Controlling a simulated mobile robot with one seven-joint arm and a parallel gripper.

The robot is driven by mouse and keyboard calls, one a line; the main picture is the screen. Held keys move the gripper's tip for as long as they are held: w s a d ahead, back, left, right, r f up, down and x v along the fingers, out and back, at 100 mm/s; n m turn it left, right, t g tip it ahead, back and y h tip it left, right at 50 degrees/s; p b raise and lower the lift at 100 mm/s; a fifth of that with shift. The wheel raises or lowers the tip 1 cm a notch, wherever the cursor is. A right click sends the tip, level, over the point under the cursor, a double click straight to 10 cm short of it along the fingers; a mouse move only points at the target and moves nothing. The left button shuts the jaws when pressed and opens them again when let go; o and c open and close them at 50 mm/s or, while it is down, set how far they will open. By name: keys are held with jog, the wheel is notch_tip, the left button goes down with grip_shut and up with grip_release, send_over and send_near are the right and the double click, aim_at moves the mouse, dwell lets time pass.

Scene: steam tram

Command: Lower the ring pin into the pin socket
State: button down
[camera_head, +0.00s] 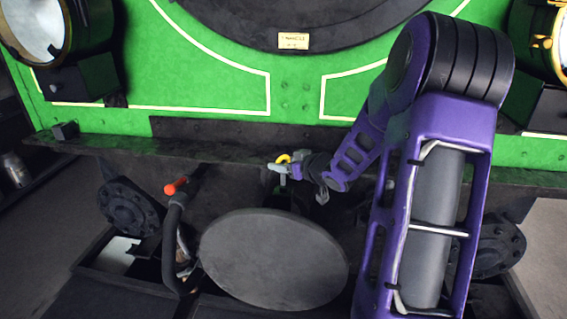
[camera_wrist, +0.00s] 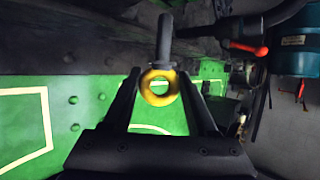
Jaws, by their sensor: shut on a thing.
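The ring pin has a yellow ring (camera_head: 283,158) and a grey shaft. In the wrist view the yellow ring (camera_wrist: 148,92) sits between my gripper's (camera_wrist: 160,88) two dark fingers, which are shut on it. The shaft (camera_wrist: 164,38) runs from the ring toward the top of that picture. In the head view my gripper (camera_head: 281,167) is in front of the dark beam, and a pale shaft hangs below the ring, roughly upright. The pin socket cannot be made out clearly; the area under the shaft is dark and partly hidden by the round buffer plate.
The grey round buffer plate (camera_head: 273,261) stands just below my gripper. A black hose with a red handle (camera_head: 176,186) is to its left; the red handle (camera_wrist: 248,48) also shows in the wrist view. The green tram front (camera_head: 290,95) and dark beam (camera_head: 215,147) lie behind.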

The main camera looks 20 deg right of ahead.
aim_at(284, 185)
jog(key=shift+f, duration=0.1)
dwell(0.4)
jog(key=shift+f+b, duration=0.75)
jog(key=shift+f, duration=0.3)
jog(key=shift+f, duration=0.65)
jog(key=shift+f, duration=0.55)
jog(key=shift+f, duration=0.2)
jog(key=shift+f, duration=0.5)
jog(key=shift+f, duration=0.3)
jog(key=shift+c, duration=0.6)
grip_release()
